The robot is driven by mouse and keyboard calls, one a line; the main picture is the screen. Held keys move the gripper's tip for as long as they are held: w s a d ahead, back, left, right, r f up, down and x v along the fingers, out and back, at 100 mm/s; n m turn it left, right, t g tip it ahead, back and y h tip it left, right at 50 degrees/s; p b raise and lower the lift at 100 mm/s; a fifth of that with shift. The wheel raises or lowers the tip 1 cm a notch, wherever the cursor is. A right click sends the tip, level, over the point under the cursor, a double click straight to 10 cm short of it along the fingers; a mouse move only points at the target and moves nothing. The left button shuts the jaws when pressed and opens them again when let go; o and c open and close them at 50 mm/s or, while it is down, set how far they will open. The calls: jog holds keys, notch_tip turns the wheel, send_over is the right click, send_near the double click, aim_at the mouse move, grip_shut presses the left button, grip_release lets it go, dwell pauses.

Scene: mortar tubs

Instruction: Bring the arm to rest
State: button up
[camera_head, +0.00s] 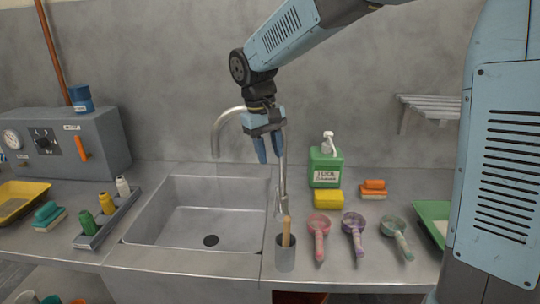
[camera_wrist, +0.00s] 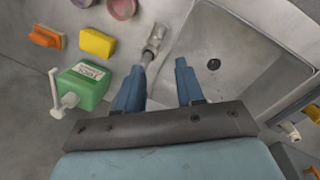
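My gripper (camera_head: 268,161) hangs over the back right of the sink (camera_head: 215,200), fingers pointing down. In the wrist view, my gripper (camera_wrist: 158,80) shows two blue fingers apart with nothing between them. The metal tap (camera_head: 283,185) stands close beside it, its spout curving left behind the gripper. In the wrist view the tap (camera_wrist: 150,48) passes partly behind one finger; I cannot tell whether they touch. My arm reaches in from the upper right, bent at the elbow.
A green bottle (camera_head: 325,167), yellow sponge (camera_head: 328,197) and orange brush (camera_head: 373,189) stand right of the tap. Three scoops (camera_head: 353,228) and a grey cup (camera_head: 285,257) with a wooden handle are in front. A rack (camera_head: 90,231) holds small bottles left of the sink. A wall shelf (camera_head: 430,106) is at right.

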jog(key=s+d+r+m+t+y, duration=0.1)
jog(key=s+d+r+m, duration=0.2)
jog(key=d, duration=0.5)
jog(key=s+d+r+t+y, duration=0.1)
jog(key=s+d+r, duration=0.25)
jog(key=d, duration=0.45)
jog(key=s+d+f+m+t, duration=0.1)
jog(key=s+d+m+t, duration=0.2)
jog(key=s+d, duration=0.6)
jog(key=s, duration=0.2)
jog(key=shift+s+d+f, duration=0.15)
jog(key=shift+s+d, duration=0.15)
jog(key=shift+d, duration=0.1)
jog(key=shift+o, duration=0.2)
jog(key=shift+s+d, duration=0.1)
jog(key=shift+s, duration=0.1)
jog(key=shift+o, duration=1.2)
jog(key=shift+s+d+f, duration=0.1)
jog(key=shift+f, duration=0.05)
jog(key=shift+c, duration=1)
